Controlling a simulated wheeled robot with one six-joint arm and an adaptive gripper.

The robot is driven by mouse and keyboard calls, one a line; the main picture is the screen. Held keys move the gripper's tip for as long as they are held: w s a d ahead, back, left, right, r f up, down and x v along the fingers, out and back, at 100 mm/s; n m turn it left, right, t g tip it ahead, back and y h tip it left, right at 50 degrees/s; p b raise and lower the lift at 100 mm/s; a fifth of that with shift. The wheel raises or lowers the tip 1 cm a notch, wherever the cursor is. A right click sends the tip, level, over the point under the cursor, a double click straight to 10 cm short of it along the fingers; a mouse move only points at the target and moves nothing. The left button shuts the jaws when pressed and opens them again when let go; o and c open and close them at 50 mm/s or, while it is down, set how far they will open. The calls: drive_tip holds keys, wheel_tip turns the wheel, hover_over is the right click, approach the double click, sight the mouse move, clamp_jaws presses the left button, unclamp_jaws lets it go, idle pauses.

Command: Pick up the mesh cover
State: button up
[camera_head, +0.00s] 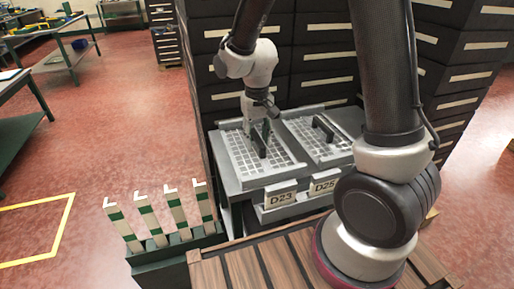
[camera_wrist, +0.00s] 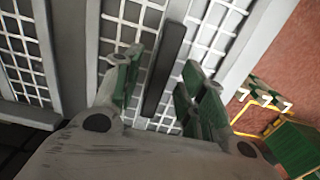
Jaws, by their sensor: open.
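A pale grey mesh cover (camera_head: 243,160) with a dark bar handle (camera_head: 260,146) lies on the left tray, above the label D23. A second mesh cover (camera_head: 320,132) with a dark handle lies to its right, by the label D25. My gripper (camera_head: 257,128) is over the left cover at its handle. In the wrist view, my gripper (camera_wrist: 163,92) is open, with the dark handle (camera_wrist: 164,68) between its green-padded fingers and slightly apart from them. The mesh (camera_wrist: 128,12) shows around the handle. The lower end of the handle is close to my gripper's palm.
Dark drawer cabinets (camera_head: 325,62) stand close behind and beside the trays. A green rack with several white-and-green upright strips (camera_head: 146,217) stands at the left front. A slatted wooden surface (camera_head: 245,268) lies in front. The red floor at left is open.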

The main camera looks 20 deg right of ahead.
drive_tip(key=shift+f, duration=0.4)
clamp_jaws()
drive_tip(key=shift+r, duration=0.1)
